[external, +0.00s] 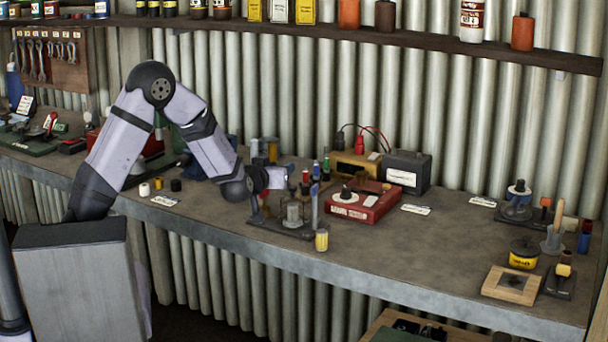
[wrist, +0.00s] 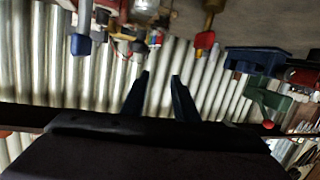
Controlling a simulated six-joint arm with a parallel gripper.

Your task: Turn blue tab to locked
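My gripper is near the tool stand (external: 292,212) at the middle of the bench in the external view. In the wrist view, which looks upside down, its two dark fingers (wrist: 160,88) are apart with nothing between them. A blue tab (wrist: 81,44) on a grey rod shows at the upper left of the wrist view, apart from the fingers. A red tab (wrist: 205,40) on a brass-coloured rod shows at the upper right. In the external view a tall blue-grey upright (external: 315,192) stands just right of my gripper. I cannot tell which way the blue tab is turned.
A red box (external: 365,205) stands right of the stand, with a black battery-like box (external: 407,172) behind it. Open bench (external: 430,250) lies further right. A corrugated wall (external: 455,100) rises behind.

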